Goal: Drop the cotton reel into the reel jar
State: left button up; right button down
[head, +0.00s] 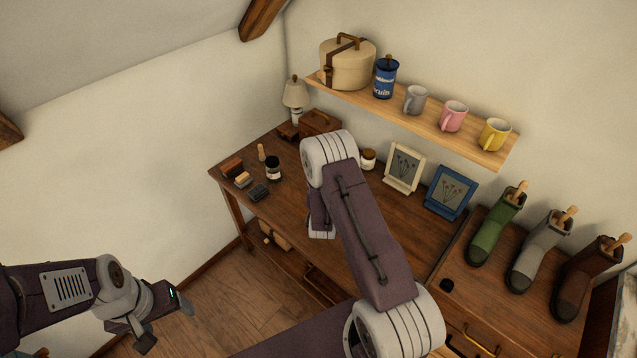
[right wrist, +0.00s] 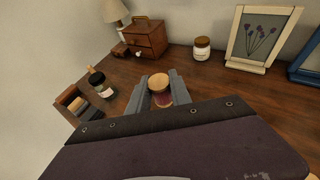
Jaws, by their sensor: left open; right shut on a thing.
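The cotton reel (right wrist: 160,90), with a pale wooden end and dark red-purple thread, is between the fingers of my right gripper (right wrist: 161,91), shut on it above the desk. My right arm hides that gripper and the reel in the head view. I cannot tell which is the reel jar. My left gripper (head: 166,322) is open, empty, over the floor.
A small drawer chest (right wrist: 145,40) and lamp (head: 296,95) stand at the back corner. Two picture frames (head: 404,166) stand along the wall. A shelf (head: 430,122) with mugs hangs above. Boots (head: 541,248) stand at right.

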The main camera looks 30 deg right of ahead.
jog(key=shift+d+r, duration=0.15)
jog(key=shift+d, duration=0.1)
jog(key=shift+w, duration=0.1)
jog(key=shift+f+b, duration=0.4)
jog(key=shift+f, duration=0.15)
notch_tip(320, 180, down, 9)
jog(key=b, duration=0.6)
jog(key=shift+r, duration=0.1)
jog(key=c, duration=1.1)
grip_release()
jog(key=shift+r, duration=0.1)
